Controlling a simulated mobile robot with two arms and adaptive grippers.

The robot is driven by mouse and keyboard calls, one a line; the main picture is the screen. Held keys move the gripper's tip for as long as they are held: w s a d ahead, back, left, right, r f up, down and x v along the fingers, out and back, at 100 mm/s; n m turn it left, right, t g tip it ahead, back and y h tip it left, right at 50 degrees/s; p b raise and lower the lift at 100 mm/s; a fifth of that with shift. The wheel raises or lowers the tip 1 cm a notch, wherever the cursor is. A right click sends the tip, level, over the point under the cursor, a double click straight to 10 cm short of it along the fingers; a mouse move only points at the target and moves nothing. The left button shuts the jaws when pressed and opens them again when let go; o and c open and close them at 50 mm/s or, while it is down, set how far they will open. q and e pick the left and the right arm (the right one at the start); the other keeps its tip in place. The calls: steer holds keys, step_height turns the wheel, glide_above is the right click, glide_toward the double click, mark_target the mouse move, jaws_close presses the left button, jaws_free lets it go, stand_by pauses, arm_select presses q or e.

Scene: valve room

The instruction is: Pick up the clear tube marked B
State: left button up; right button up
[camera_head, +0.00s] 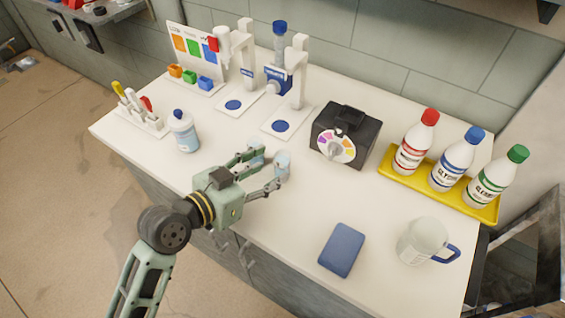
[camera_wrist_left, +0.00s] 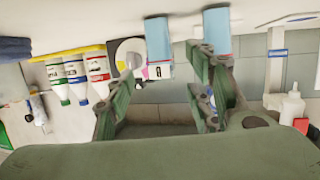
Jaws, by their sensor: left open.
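Two small pale-blue clear tubes stand on the white bench at my left gripper (camera_head: 270,165). One tube (camera_head: 282,163) is at the right finger's tip; the other (camera_head: 257,155) is partly hidden by the upper finger. The left wrist view, upside down, shows the first tube (camera_wrist_left: 158,48) between the fingertips' directions, with a small dark mark I cannot read. The other tube (camera_wrist_left: 217,33) is beyond the right-hand finger there. I cannot tell which is marked B. The left gripper also shows there (camera_wrist_left: 165,80), open and holding nothing. My right gripper is not in view.
A black box with a coloured dial (camera_head: 345,135) stands right of the tubes. Two white stands (camera_head: 300,75) are behind them, a white bottle (camera_head: 184,132) left. A yellow tray (camera_head: 437,185) holds three bottles. A blue pad (camera_head: 342,250) and a mug (camera_head: 422,241) lie in front.

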mark_target(277, 163)
arm_select(q)
steer(key=x, duration=0.3)
steer(key=shift+r, duration=0.15)
steer(key=shift+w+d, duration=0.2)
steer(key=shift+w, duration=0.05)
steer(key=shift+f, duration=0.2)
steer(key=shift+c, duration=0.3)
jaws_close()
arm_select(e)
steer(key=shift+w+d+r, duration=0.35)
steer(key=shift+d+r, duration=0.1)
